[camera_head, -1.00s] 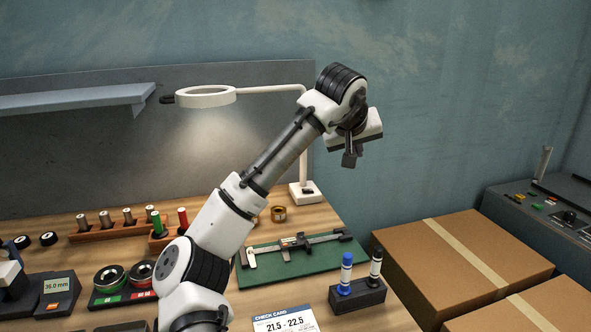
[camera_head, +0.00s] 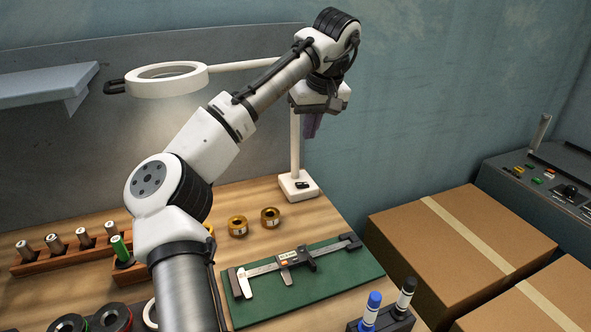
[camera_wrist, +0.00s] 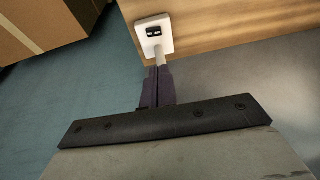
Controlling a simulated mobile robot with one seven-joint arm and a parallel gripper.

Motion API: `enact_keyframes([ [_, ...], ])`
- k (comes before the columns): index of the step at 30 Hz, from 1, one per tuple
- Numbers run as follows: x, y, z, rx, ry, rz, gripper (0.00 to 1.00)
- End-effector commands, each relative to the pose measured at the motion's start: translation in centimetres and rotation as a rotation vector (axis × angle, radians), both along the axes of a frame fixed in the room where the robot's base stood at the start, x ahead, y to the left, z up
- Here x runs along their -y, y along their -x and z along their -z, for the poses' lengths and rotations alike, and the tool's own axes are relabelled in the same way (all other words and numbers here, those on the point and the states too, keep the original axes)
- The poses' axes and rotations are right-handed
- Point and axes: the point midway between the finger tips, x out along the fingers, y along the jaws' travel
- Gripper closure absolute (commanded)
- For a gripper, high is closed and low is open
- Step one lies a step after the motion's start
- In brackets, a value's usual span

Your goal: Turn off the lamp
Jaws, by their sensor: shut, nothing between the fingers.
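The lamp is a white ring light (camera_head: 166,80) on an arm and upright post, lit and casting a glow on the wall behind it. Its white square base (camera_head: 298,186) stands at the back right of the wooden bench, with a dark switch (camera_head: 302,184) on top. The base (camera_wrist: 153,36) and its black rocker switch (camera_wrist: 154,31) also show in the wrist view, beyond the fingertips. My gripper (camera_head: 311,128) is shut and empty, pointing down above the base and beside the post. In the wrist view its fingers (camera_wrist: 158,72) are together, apart from the switch.
A green mat (camera_head: 330,280) with a caliper (camera_head: 290,262) lies in front of the base. Brass rings (camera_head: 270,217) sit to its left. Cardboard boxes (camera_head: 460,240) stand right of the bench. The wall is close behind.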

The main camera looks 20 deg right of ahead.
Motion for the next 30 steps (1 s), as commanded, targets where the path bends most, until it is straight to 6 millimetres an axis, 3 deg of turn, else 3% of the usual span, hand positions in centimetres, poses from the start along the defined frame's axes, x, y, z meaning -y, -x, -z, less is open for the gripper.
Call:
enact_keyframes([
  [11,0.0,-0.2,0.8,-0.002,0.002,0.001,1.00],
  [17,-0.4,-1.2,3.7,-0.001,0.000,0.000,1.00],
  [26,-0.9,-2.9,9.8,-0.001,0.000,0.001,1.00],
  [30,-1.3,-2.8,11.8,0.000,0.001,0.001,1.00],
])
